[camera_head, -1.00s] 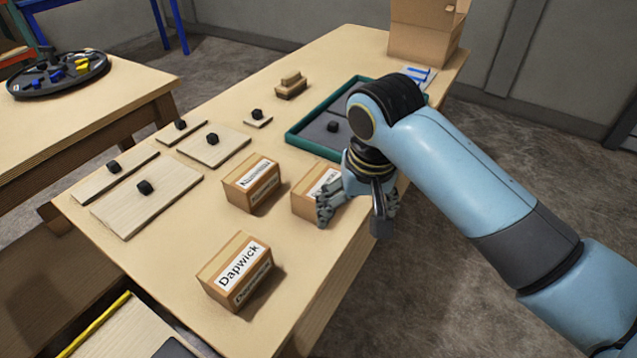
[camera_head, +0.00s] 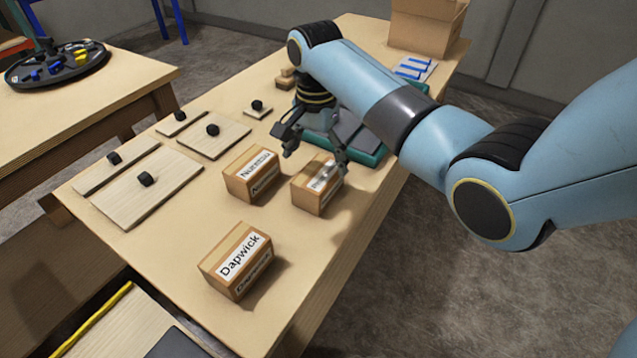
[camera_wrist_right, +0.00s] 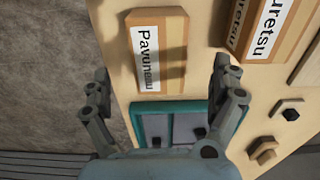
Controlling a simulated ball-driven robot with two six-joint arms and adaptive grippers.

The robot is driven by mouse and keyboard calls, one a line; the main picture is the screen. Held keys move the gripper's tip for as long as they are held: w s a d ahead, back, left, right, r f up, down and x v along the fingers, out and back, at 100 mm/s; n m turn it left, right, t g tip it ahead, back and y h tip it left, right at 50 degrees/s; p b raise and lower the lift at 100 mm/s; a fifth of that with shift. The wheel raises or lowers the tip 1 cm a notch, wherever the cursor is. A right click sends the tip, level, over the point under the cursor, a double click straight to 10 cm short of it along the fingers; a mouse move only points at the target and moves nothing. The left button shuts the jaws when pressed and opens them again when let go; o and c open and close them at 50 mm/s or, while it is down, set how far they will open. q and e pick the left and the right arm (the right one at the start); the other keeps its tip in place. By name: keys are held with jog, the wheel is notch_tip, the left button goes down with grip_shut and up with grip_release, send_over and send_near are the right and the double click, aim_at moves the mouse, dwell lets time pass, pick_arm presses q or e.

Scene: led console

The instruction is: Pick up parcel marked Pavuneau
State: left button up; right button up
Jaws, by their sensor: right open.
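The parcel marked Pavuneau (camera_wrist_right: 160,48) is a small brown box with a white label, and its name reads clearly in the right wrist view. In the head view this parcel (camera_head: 316,193) stands near the table's right edge, its label partly covered by a finger. My right gripper (camera_head: 316,160) is open above and behind it. In the right wrist view the open fingers (camera_wrist_right: 163,85) spread to either side below the parcel, with nothing between them. My left gripper is not in view.
A parcel marked Nuretsu (camera_head: 252,174) stands close to the left, and one marked Dapwick (camera_head: 236,260) stands nearer the front. Wooden boards with black knobs (camera_head: 148,190) lie at the left. A teal-rimmed tray (camera_head: 372,160) is behind my gripper. A cardboard box (camera_head: 425,28) stands at the back.

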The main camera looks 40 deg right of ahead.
aim_at(318, 172)
jog(key=f, duration=0.5)
jog(key=shift+d, duration=0.3)
jog(key=shift+w, duration=0.1)
jog(key=c, duration=1.6)
